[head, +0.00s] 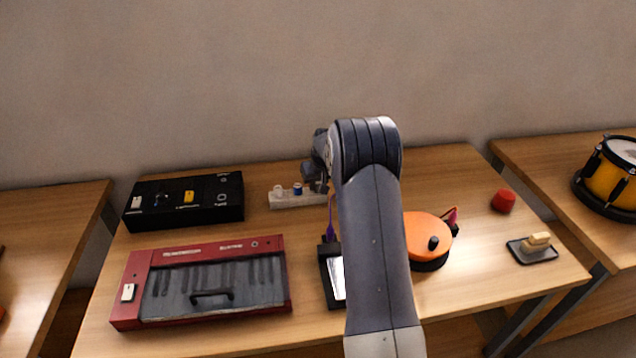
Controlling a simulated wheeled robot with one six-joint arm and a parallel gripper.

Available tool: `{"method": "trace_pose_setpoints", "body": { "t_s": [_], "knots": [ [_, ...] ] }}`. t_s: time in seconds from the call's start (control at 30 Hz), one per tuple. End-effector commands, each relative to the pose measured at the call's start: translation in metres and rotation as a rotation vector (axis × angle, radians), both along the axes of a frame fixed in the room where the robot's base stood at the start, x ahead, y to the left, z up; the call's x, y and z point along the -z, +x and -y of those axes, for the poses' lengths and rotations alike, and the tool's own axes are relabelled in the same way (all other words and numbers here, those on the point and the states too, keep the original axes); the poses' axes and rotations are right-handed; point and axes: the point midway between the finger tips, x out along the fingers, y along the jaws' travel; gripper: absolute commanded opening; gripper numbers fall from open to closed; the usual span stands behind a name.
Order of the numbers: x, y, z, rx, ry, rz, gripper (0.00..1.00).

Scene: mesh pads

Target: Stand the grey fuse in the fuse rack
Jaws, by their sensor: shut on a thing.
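The fuse rack (284,203) is a low, pale block near the back of the table, left of my arm. A whitish fuse (278,190) and a blue fuse (297,189) stand in it. My gripper (319,187) is at the right end of the rack, pointing down, partly hidden by my own arm. It is shut on the grey fuse, which is too small and covered to make out. I cannot tell whether the fuse touches the rack.
A black switch box (185,214) lies left of the rack, with a red keyboard-like case (205,305) in front. A black stand (328,270) and an orange round pan (425,235) flank my arm. A red cylinder (503,201) and a small tray (520,255) sit right.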

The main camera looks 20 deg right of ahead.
Motion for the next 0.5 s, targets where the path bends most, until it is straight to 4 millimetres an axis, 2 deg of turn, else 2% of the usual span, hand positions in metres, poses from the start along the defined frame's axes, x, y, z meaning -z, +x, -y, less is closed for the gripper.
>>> {"method": "trace_pose_setpoints", "body": {
  "t_s": [0.2,0.23,0.5],
  "knots": [
    [0.0066,-0.0001,0.0000,0.000,0.000,0.000,0.00],
    [0.0053,0.0000,0.0000,0.000,0.000,0.000,0.26],
    [0.0049,0.0000,0.0000,0.000,0.000,0.000,0.48]
  ]
}}
